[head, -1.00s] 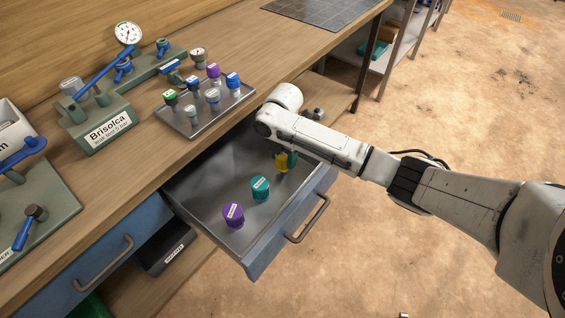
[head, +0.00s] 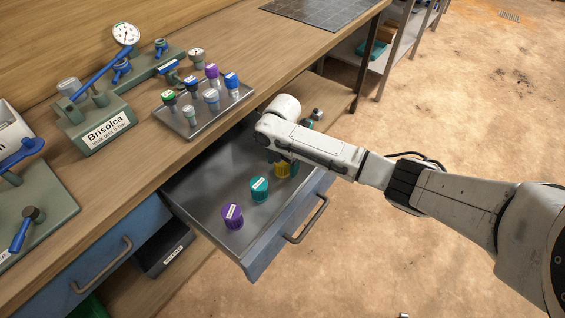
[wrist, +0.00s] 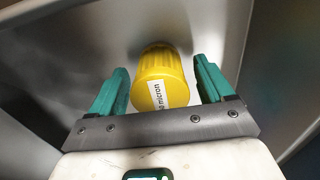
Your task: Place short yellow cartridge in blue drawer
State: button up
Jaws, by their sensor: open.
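The short yellow cartridge (head: 282,170) is inside the open blue drawer (head: 292,222), towards its right end in the head view. In the wrist view the yellow cartridge (wrist: 160,78) shows a white label reading "micron" and sits between the two teal fingers. My gripper (wrist: 165,85) is open, with a gap visible between each finger and the cartridge. In the head view my gripper (head: 283,165) is mostly hidden behind my arm, low in the drawer. Whether the cartridge rests fully on the drawer floor is hard to tell.
A teal cartridge (head: 259,188) and a purple cartridge (head: 232,215) stand in the same drawer, left of the yellow one. A grey tray (head: 207,118) with several small cartridges is on the bench above. The drawer walls are close around my gripper.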

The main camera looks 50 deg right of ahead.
jog(key=shift+r, duration=0.1)
notch_tip(320, 180, up, 12)
jog(key=shift+r, duration=0.1)
dwell(0.4)
jog(key=shift+c, duration=0.4)
dwell(0.9)
